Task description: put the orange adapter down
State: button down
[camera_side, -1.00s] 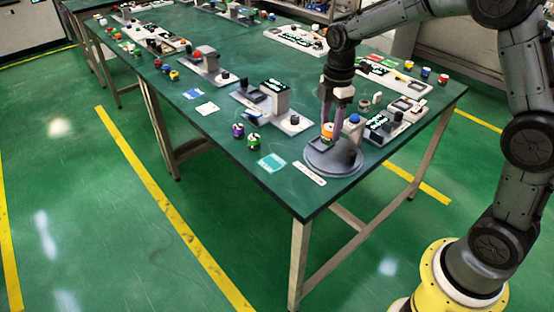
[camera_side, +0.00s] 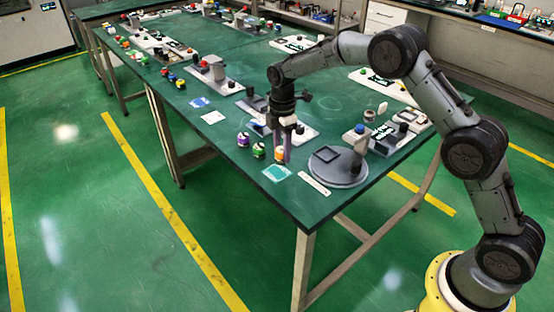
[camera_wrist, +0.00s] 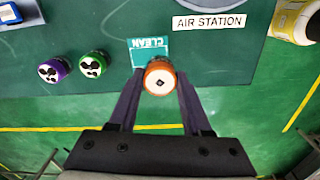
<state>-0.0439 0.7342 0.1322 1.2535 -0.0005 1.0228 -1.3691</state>
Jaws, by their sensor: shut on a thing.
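The orange adapter (camera_wrist: 159,77) has a white top with a small dark mark. It sits between the fingertips of my gripper (camera_wrist: 158,84) in the wrist view. In the side view my gripper (camera_side: 283,157) points down near the front edge of the table, shut on the orange adapter (camera_side: 279,153). Whether the adapter touches the table I cannot tell. The teal CLEAN card (camera_wrist: 149,52) lies right by the adapter in the wrist view. The purple adapter (camera_wrist: 53,70) and the green adapter (camera_wrist: 93,64) stand to the left.
The round grey plate (camera_side: 345,172) with a dark square is to the right, empty of the adapter. The AIR STATION label (camera_wrist: 209,22) lies in front of it. The table's front edge is close.

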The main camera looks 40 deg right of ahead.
aim_at(277, 160)
jog(key=shift+w+f, duration=0.95)
jog(key=shift+f, duration=0.2)
jog(key=shift+w+f, duration=0.1)
jog(key=shift+f, duration=1.45)
jog(key=shift+f, duration=0.1)
jog(key=shift+c, duration=1.7)
grip_release()
notch_tip(277, 160, up, 12)
jog(key=shift+r, duration=0.2)
